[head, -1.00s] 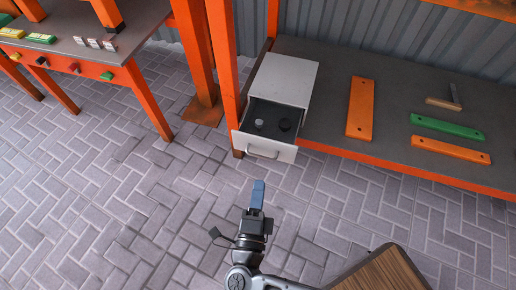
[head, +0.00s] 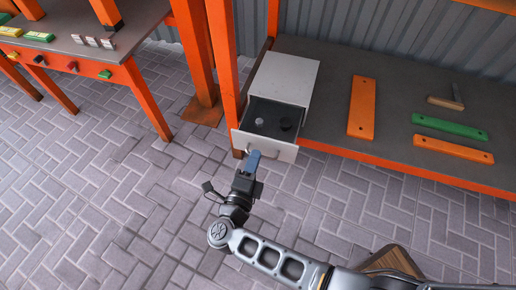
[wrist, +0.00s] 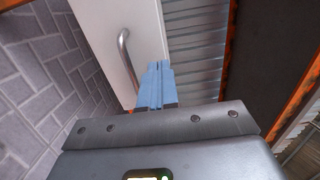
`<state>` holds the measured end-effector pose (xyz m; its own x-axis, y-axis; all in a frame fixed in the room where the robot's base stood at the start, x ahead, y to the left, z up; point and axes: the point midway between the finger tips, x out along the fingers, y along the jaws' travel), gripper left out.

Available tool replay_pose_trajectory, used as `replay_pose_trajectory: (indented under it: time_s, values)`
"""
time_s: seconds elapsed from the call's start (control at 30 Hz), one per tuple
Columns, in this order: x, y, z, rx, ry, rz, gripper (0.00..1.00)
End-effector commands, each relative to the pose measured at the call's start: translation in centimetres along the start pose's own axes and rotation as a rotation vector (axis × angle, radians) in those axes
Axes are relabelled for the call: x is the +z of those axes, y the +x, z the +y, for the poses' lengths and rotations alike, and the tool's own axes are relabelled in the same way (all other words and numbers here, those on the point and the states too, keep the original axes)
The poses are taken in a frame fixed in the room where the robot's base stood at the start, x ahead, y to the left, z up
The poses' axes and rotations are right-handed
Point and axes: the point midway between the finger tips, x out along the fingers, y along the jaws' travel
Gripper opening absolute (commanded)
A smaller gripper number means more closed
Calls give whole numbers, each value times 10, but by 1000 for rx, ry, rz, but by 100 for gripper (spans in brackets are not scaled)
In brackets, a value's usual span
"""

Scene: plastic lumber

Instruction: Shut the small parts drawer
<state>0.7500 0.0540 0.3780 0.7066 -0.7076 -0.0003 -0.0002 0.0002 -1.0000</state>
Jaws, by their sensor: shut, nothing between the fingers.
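The small parts drawer (head: 282,152) is pulled out of a white cabinet (head: 287,78) on the grey shelf. Two small round items, one light and one dark, lie inside it. Its white front has a metal handle, also seen in the wrist view (wrist: 124,55). My gripper (head: 254,156) is shut and empty, with its blue fingertips at the drawer front, over part of the handle in the head view. In the wrist view the fingertips (wrist: 158,68) point at the white front (wrist: 147,30), beside the handle. I cannot tell whether they touch it.
An orange plank (head: 361,108), a green plank (head: 449,127), another orange plank (head: 453,150) and a hammer-like tool (head: 446,102) lie on the shelf right of the cabinet. An orange post (head: 222,60) stands left of it. The paved floor in front is open.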

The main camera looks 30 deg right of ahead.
Motion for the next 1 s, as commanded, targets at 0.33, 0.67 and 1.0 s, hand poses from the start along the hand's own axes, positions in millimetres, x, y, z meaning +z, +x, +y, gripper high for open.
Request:
replay_pose_trajectory:
  time_s: [0.33, 0.67, 1.0]
  values:
    - [0, 37, 0, 0, 1, 0, 0]
    - [0, 39, 0, 0, 0, -1, 0]
    - [0, 67, 1, 0, 0, 3, 0]
